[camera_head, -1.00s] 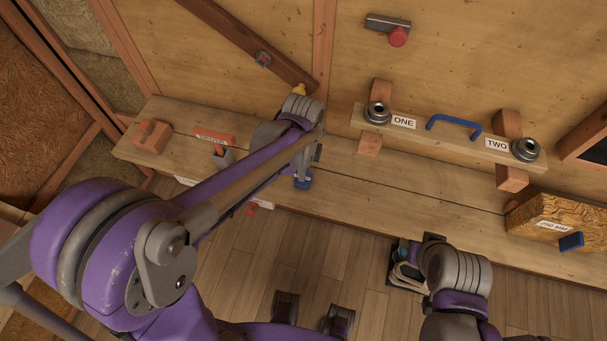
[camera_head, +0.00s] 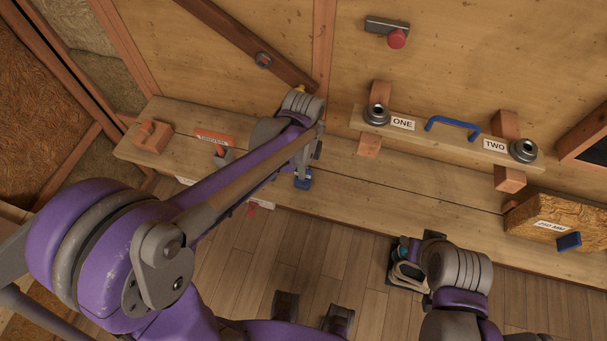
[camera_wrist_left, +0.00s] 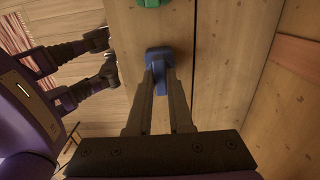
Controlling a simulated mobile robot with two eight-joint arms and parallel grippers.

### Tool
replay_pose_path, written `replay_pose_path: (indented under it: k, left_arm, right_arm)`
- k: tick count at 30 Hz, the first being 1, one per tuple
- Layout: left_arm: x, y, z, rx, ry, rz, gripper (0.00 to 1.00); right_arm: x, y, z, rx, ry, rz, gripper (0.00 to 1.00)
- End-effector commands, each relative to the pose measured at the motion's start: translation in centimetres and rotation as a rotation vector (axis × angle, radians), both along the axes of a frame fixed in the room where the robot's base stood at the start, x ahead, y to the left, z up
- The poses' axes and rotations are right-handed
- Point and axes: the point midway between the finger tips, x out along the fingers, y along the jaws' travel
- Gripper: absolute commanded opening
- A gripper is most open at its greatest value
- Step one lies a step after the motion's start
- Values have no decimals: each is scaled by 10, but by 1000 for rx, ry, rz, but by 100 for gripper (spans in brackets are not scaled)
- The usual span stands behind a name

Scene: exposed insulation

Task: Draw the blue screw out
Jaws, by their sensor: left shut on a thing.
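The blue screw (camera_wrist_left: 158,58) shows in the left wrist view as a blue head at the plank, between the tips of my left gripper (camera_wrist_left: 159,80). The fingers are shut on it.
A green part (camera_wrist_left: 151,3) is near the screw in the left wrist view.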

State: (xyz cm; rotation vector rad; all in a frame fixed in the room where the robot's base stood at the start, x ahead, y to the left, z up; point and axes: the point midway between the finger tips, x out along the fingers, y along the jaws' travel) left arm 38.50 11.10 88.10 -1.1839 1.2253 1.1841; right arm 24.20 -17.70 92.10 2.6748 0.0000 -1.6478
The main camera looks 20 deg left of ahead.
Motion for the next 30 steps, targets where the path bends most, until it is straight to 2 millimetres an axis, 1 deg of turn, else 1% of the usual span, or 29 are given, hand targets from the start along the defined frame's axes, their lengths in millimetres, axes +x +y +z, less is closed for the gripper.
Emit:
replay_pose_path:
  k: [18,30]
  left_arm:
    - [0,0,29,0,-1,0,0]
    - [0,0,29,0,0,2,0]
  right_arm:
    - [7,0,21,0,-12,0,44]
    - [7,0,20,0,-12,0,44]
